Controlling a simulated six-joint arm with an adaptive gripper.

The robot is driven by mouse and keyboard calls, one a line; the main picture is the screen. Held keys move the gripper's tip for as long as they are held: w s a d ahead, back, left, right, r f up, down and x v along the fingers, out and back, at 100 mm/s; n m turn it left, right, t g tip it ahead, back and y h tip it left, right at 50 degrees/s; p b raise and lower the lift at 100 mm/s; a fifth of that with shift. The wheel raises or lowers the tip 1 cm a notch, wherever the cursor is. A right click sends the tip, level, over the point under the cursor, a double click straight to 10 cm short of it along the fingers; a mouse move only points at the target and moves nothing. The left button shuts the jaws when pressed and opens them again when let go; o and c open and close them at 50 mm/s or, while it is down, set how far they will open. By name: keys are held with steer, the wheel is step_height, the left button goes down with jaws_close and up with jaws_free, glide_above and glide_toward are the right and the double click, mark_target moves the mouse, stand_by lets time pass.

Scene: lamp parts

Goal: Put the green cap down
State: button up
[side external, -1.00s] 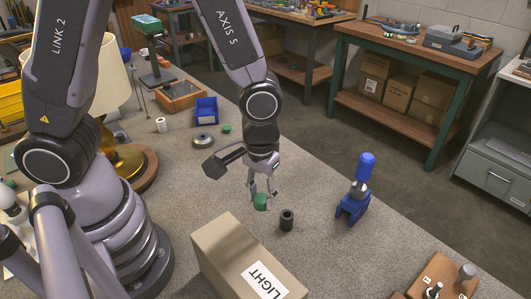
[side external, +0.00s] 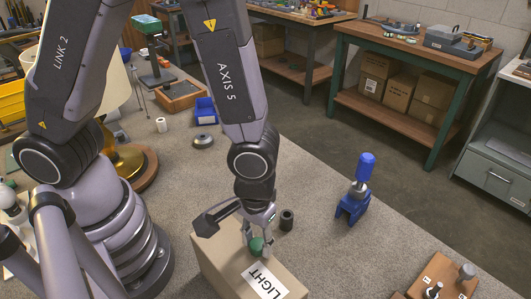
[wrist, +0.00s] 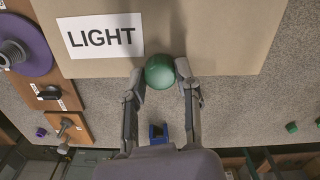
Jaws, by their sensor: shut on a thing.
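My gripper (side external: 257,250) is shut on the green cap (side external: 257,243), a small rounded green piece. In the wrist view, the cap (wrist: 160,71) sits between the two fingertips. The cardboard box (side external: 222,255) with the white LIGHT label (side external: 264,281) is beneath the gripper. The cap is over the box top, close behind the label. In the wrist view it overlaps the edge of the box (wrist: 220,35). I cannot tell whether the cap touches the box.
A dark hollow cylinder (side external: 286,219) stands on the bench just right of the gripper. A blue stand with a blue-handled tool (side external: 355,195) is farther right. A wooden board with metal parts (side external: 440,277) is at the lower right. Grey bench surface between them is clear.

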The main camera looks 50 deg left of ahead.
mark_target(258, 243)
steer(key=shift+f, duration=0.15)
steer(key=o, duration=0.8)
step_height(258, 243, up, 12)
steer(key=w+a+r+t+h, duration=0.1)
steer(key=w+a+r+t, duration=0.1)
steer(key=a+r, duration=0.75)
steer(key=s+a+r+m+t, duration=0.1)
steer(key=s+a, duration=0.1)
steer(key=a, duration=0.2)
steer(key=s+a+r+m+t, duration=0.1)
steer(key=s+a+r, duration=0.1)
steer(key=a, duration=0.2)
steer(key=s+a+r+m+t+y, duration=0.1)
steer(key=s+a+r, duration=0.1)
steer(key=a, duration=0.2)
steer(key=shift+s+t, duration=0.3)
steer(key=shift+s, duration=0.05)
